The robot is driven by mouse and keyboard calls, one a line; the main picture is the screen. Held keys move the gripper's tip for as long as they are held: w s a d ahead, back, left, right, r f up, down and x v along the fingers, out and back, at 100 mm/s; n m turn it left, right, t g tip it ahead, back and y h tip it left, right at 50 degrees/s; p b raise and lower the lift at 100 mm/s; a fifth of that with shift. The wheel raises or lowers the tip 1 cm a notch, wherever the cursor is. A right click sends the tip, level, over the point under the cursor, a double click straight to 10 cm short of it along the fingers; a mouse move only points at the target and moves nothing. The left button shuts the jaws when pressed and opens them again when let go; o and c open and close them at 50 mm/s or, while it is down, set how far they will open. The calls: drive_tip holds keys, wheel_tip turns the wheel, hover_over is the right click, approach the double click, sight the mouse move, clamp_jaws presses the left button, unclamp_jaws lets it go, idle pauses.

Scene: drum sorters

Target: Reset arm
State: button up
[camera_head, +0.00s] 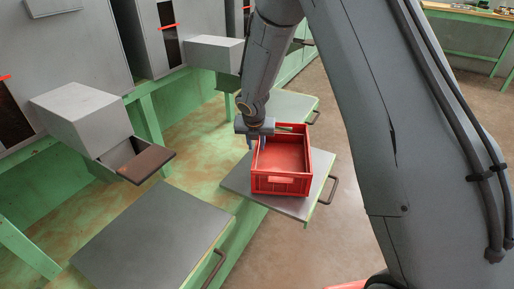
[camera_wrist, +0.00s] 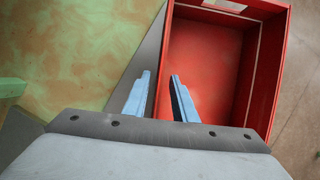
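My gripper (camera_head: 257,146) is at the left rim of a red crate (camera_head: 282,181), pointing down. In the wrist view its two blue fingers (camera_wrist: 160,90) stand apart with a gap between them. The crate's left wall runs between the fingers, with one finger over the inside of the crate (camera_wrist: 277,75) and the other outside it. I cannot tell whether either finger touches the wall. The crate looks empty and sits upright on a grey sliding plate (camera_head: 237,180) with a handle.
Other grey plates lie in front (camera_head: 152,235) and behind (camera_head: 291,107) on the green bench. Grey machines with chutes (camera_head: 84,112) line the left, one chute with a brown flap (camera_head: 146,162). Open floor (camera_head: 335,130) lies right of the bench. A green table (camera_head: 465,35) stands far back.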

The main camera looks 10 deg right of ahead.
drive_tip(key=shift+s+r, duration=0.2)
drive_tip(key=shift+r, duration=0.25)
drive_tip(key=shift+m, duration=0.6)
drive_tip(key=s+r+p, duration=0.1)
drive_tip(key=s+p, duration=0.1)
drive_tip(key=s+a+r+p, duration=0.1)
drive_tip(key=s+r+p, duration=0.1)
drive_tip(key=shift+s+r, duration=0.1)
drive_tip(key=shift+r, duration=0.05)
drive_tip(key=s+d+r+m+g+y+b, duration=0.1)
drive_tip(key=s+r+m, duration=0.5)
drive_tip(key=s+m, duration=0.5)
drive_tip(key=s+r+m+g+b, duration=0.15)
drive_tip(key=s+r+m, duration=0.35)
drive_tip(key=s+m, duration=0.55)
drive_tip(key=s+d+r+m+g+y+b, duration=0.1)
drive_tip(key=s+r+m+g, duration=0.1)
drive_tip(key=s+r+m, duration=0.8)
drive_tip(key=s+d+r+p, duration=0.1)
drive_tip(key=d+p, duration=0.3)
drive_tip(key=p, duration=0.4)
drive_tip(key=s+d+r+h+p, duration=0.1)
drive_tip(key=d+r+p, duration=0.3)
drive_tip(key=p, duration=0.5)
drive_tip(key=shift+s+d+m, duration=0.25)
drive_tip(key=shift+s+m, duration=0.1)
drive_tip(key=shift+s, duration=0.3)
